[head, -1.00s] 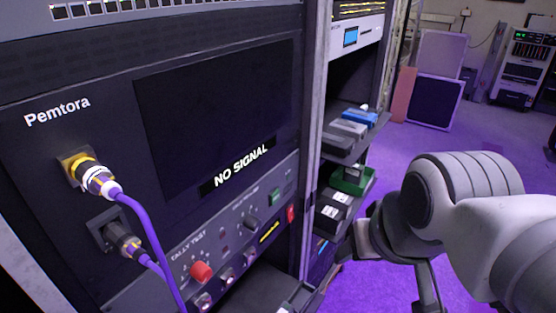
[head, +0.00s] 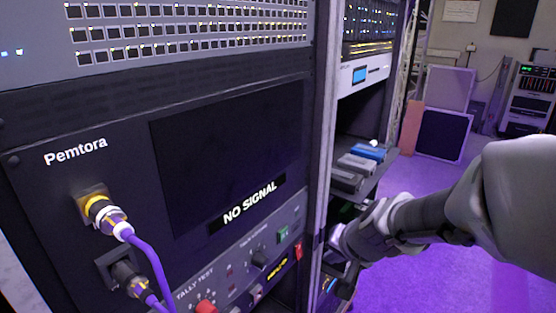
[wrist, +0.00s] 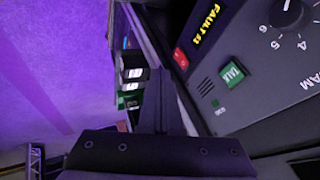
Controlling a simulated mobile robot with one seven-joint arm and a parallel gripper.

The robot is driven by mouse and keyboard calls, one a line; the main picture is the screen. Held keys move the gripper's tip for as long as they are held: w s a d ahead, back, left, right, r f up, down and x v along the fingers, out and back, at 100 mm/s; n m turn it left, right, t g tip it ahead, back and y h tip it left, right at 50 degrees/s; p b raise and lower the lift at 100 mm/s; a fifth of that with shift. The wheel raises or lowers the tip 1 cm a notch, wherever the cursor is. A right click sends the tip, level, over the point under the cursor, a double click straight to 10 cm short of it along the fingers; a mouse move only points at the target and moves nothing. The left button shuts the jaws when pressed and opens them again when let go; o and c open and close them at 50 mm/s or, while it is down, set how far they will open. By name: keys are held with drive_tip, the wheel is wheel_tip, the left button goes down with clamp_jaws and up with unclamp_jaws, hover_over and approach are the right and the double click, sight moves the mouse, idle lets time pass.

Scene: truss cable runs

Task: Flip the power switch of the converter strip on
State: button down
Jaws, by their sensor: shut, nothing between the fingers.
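A dark panel (head: 240,280) under the monitor carries a red rocker (head: 298,250), a green button (head: 283,234) and a lit yellow display. I cannot tell whether this rocker is the converter strip's power switch; no strip label is readable. My gripper (wrist: 162,75) is shut and empty, its fingers left of and below the rocker in the wrist view, apparently apart from it. In the head view its tip is dark and partly hidden by my arm.
The Pemtora monitor (head: 225,140) reads NO SIGNAL, with purple cables (head: 145,250) plugged at its left. Right of the rack post (head: 322,130), a shelf (head: 385,160) holds grey and blue boxes (head: 368,151). Purple floor (head: 425,280) lies open at right.

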sight(299, 251)
drive_tip(key=shift+w+d+f+m, duration=0.3)
drive_tip(key=shift+w+f, duration=0.1)
drive_tip(key=shift+f, duration=0.15)
drive_tip(key=w+a+f+b, duration=0.4)
drive_tip(key=w+f, duration=0.4)
drive_tip(key=shift+a+f, duration=0.25)
drive_tip(key=shift+f, duration=0.1)
drive_tip(key=shift+f, duration=0.1)
